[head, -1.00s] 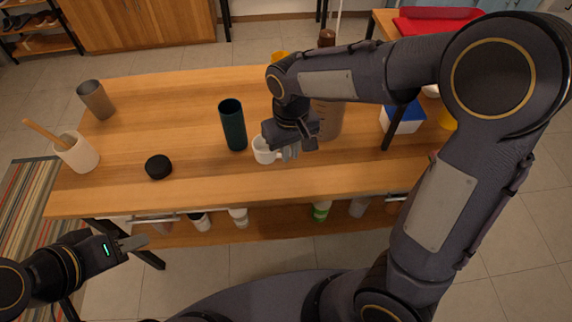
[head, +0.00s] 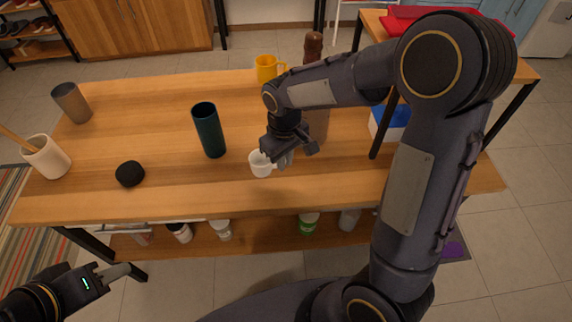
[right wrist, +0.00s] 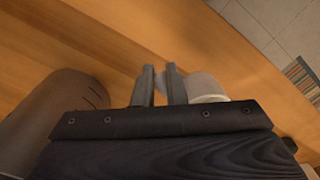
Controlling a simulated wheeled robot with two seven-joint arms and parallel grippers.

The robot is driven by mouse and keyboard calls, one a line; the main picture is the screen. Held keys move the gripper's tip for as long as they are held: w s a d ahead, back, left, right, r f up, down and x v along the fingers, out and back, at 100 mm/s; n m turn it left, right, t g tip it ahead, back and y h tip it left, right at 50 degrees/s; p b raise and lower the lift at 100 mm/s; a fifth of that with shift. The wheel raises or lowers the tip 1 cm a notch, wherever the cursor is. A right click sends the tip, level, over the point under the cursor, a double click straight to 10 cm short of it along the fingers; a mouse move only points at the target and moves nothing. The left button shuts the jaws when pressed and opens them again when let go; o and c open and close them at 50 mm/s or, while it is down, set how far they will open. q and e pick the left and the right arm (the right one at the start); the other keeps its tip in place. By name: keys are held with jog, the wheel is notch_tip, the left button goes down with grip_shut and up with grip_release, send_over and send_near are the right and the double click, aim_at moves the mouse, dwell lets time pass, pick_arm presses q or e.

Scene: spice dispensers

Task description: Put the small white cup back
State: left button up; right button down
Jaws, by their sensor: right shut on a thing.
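The small white cup (head: 261,165) is upright at the middle of the wooden table, towards its front edge. I cannot tell whether its base touches the tabletop. My right gripper (head: 284,159) is at the cup's right side, shut on it at the handle. In the right wrist view the two fingers (right wrist: 160,88) are close together, with the cup (right wrist: 206,88) just beside the right one; the handle is mostly hidden. My left gripper (head: 118,272) is low at the left, in front of the table and empty; its finger gap cannot be made out.
A dark teal tumbler (head: 208,132) stands left of the cup. A round black object (head: 130,174), a utensil pot (head: 46,158) and a grey-brown cup (head: 71,103) are further left. A yellow mug (head: 266,68) is behind. A tall grey-brown container (head: 317,122) stands close right of my right gripper.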

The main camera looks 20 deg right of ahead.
aim_at(286, 175)
jog(key=shift+w+d+f, duration=0.35)
jog(key=shift+w+f, duration=0.1)
jog(key=shift+f, duration=0.2)
jog(key=f, duration=0.3)
jog(key=shift+w+d+f, duration=0.1)
jog(key=shift+w+d, duration=0.1)
jog(key=shift+w, duration=0.05)
jog(key=shift+f, duration=0.35)
jog(key=shift+f, duration=0.1)
jog(key=c, duration=1.9)
grip_release()
jog(key=shift+f, duration=0.1)
jog(key=shift+c, duration=0.2)
jog(key=o, duration=0.5)
jog(key=shift+c, duration=0.2)
